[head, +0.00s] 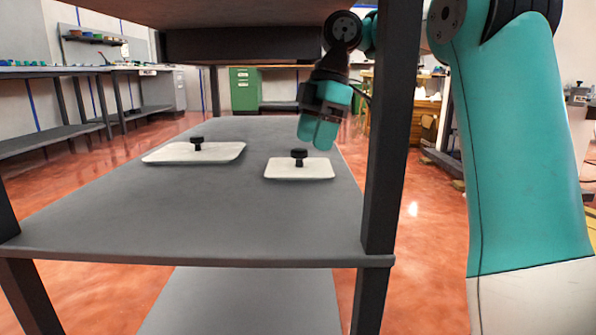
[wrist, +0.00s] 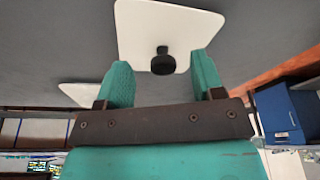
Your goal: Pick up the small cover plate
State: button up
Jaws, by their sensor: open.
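The small cover plate (head: 285,170) is a white plate with a black knob on top. It lies flat on the grey shelf at the right in the head view. My gripper (head: 318,132) is just above and beside it, at its far right, apart from the knob. In the wrist view the small plate (wrist: 140,28) is at the top, and its black knob (wrist: 163,62) shows between and beyond my two teal open fingers (wrist: 161,84). Nothing is held. A larger white plate with a black knob (head: 170,153) lies to the left.
The grey shelf (head: 200,215) has bare room in front of the plates. A dark post (head: 388,130) stands at the right, close to my arm. An upper board (head: 240,44) hangs over the shelf.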

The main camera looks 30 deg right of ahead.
aim_at(300, 150)
jog(key=shift+w+a+f, duration=0.1)
jog(key=shift+w+a, duration=0.1)
jog(key=shift+a, duration=0.8)
jog(key=b+x, duration=0.3)
jog(key=shift+a+b, duration=0.15)
jog(key=shift+b, duration=0.15)
jog(key=c, duration=1.1)
